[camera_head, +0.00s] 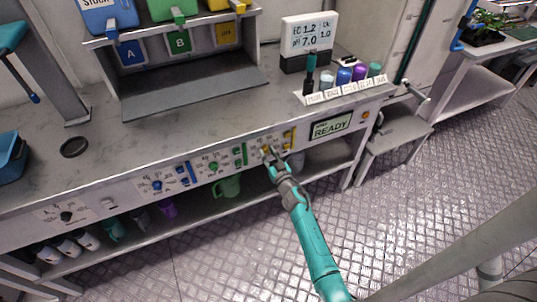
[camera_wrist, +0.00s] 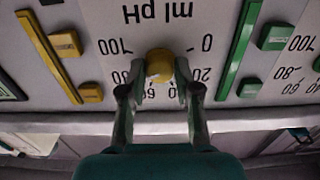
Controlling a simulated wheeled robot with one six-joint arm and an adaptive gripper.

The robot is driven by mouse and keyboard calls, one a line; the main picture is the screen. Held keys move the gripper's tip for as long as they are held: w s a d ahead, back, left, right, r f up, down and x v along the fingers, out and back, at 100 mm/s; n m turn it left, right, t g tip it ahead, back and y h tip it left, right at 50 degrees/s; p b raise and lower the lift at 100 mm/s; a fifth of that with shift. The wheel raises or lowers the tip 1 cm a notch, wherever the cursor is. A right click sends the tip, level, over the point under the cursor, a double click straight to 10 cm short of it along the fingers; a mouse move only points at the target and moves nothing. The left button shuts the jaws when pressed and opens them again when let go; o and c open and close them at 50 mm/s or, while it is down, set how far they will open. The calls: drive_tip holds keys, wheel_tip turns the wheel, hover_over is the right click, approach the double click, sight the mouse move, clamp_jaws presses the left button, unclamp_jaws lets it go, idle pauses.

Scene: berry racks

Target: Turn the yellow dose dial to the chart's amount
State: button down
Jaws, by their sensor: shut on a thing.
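The yellow dose dial (camera_wrist: 160,66) is a round knob on the grey front panel, seen upside down in the wrist view under the lettering "ml pH". A printed scale runs around it, with 0, 20, 60 and 100 readable and parts hidden by my fingers. My gripper (camera_wrist: 159,92) is shut on the yellow dial, one fingertip at each side. In the head view my gripper (camera_head: 270,157) reaches the panel at the dial. I cannot tell which number the dial points to. No dose chart is readable in these views.
Yellow (camera_wrist: 48,55) and green (camera_wrist: 240,50) slider strips flank the dial. A blue dial (camera_head: 157,186) and green dial (camera_head: 213,167) sit further left. A READY screen (camera_head: 331,126) is to the right. A meter display (camera_head: 309,36) stands on the bench. Floor in front is clear.

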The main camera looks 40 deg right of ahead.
drive_tip(key=c, duration=0.8)
unclamp_jaws()
drive_tip(key=v, duration=1.2)
drive_tip(key=shift+s+a, duration=0.1)
